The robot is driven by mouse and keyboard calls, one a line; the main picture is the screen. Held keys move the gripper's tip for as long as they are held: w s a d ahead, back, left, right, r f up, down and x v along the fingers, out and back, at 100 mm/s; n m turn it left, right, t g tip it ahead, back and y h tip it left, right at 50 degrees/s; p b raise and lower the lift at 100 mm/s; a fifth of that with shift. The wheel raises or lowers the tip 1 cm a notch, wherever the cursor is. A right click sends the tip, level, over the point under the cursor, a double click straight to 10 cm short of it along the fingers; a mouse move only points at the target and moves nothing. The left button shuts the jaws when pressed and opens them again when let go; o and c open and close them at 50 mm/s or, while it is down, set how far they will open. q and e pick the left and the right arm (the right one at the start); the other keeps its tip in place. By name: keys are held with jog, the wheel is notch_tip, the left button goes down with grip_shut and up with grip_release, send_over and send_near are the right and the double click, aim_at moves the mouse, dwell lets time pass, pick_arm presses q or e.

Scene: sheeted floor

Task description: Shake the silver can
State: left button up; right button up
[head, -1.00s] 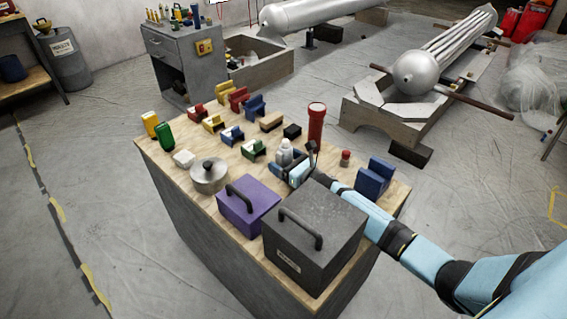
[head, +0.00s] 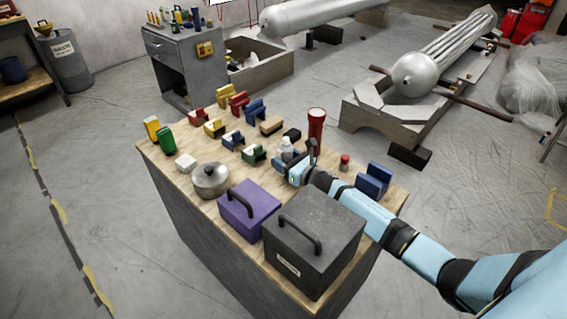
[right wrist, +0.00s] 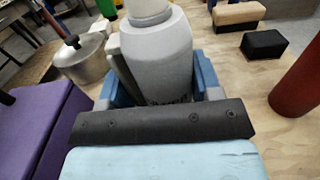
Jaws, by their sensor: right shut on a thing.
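The silver can (head: 286,146) stands near the middle of the wooden-topped table, with a grey body and a paler top. It fills the upper middle of the right wrist view (right wrist: 158,62), where it looks about upright. My right gripper (head: 287,163) reaches in from the right and is shut on the can. Its blue fingers show on both sides of the can in the right wrist view (right wrist: 160,82). The can's base is hidden, so I cannot tell whether it touches the table. My left gripper is not in view.
A black box (head: 312,240) and a purple box (head: 248,210), both handled, stand in front of the can. A lidded pot (head: 210,181) is to the left. A red cylinder (head: 316,128) stands behind right. Several coloured blocks crowd the table's back; a blue block (head: 373,180) is at right.

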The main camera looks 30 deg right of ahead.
aim_at(284, 139)
jog(key=shift+r+p, duration=0.5)
jog(key=shift+r, duration=0.6)
notch_tip(284, 139, up, 8)
jog(key=p, duration=0.6)
